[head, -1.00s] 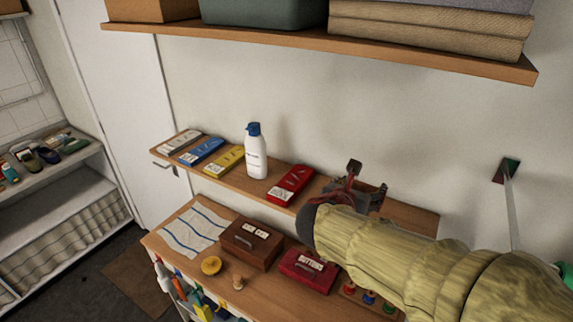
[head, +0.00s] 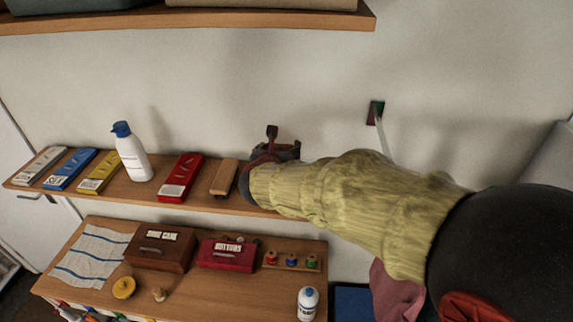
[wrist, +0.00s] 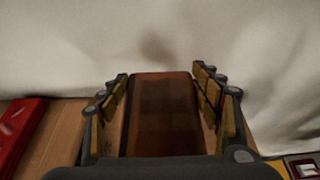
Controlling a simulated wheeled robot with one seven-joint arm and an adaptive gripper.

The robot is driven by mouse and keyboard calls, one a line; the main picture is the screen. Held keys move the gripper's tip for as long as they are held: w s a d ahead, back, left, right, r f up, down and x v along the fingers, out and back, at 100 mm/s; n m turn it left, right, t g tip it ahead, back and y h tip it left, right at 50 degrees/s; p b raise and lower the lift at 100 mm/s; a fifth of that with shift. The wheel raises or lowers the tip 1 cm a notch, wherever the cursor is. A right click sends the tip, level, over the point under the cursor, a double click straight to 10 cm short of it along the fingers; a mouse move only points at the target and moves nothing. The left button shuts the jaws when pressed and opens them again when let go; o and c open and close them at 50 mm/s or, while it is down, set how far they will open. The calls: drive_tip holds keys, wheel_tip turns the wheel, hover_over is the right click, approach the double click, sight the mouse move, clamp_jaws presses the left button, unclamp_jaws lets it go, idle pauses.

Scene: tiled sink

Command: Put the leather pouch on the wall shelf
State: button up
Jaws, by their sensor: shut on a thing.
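The leather pouch is a brown, flat-faced piece (wrist: 163,115) between the two fingers in the wrist view. My gripper (wrist: 165,90) is shut on it, with the fingers along its left and right sides. In the head view my gripper (head: 275,152) is at the right part of the lower wall shelf (head: 120,192), close to the wall. The sleeved arm hides the pouch and the shelf's right end there. I cannot tell whether the pouch touches the shelf.
A tan block (head: 224,178), a red packet (head: 181,177) and a white bottle (head: 132,155) stand left of my gripper on the shelf. A higher shelf (head: 200,18) juts out above. Below is a table with a brown box (head: 160,250) and a red box (head: 227,255).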

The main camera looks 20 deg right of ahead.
drive_tip(key=d+f, duration=0.1)
drive_tip(key=w+d+f, duration=0.1)
drive_tip(key=f, duration=0.1)
drive_tip(key=w+d+f, duration=0.1)
drive_tip(key=shift+f+b, duration=0.35)
drive_tip(key=f, duration=0.3)
drive_tip(key=shift+w+d+f, duration=0.2)
drive_tip(key=shift+f, duration=0.05)
drive_tip(key=o, duration=1.4)
drive_tip(key=shift+f, duration=0.1)
drive_tip(key=shift+o, duration=0.2)
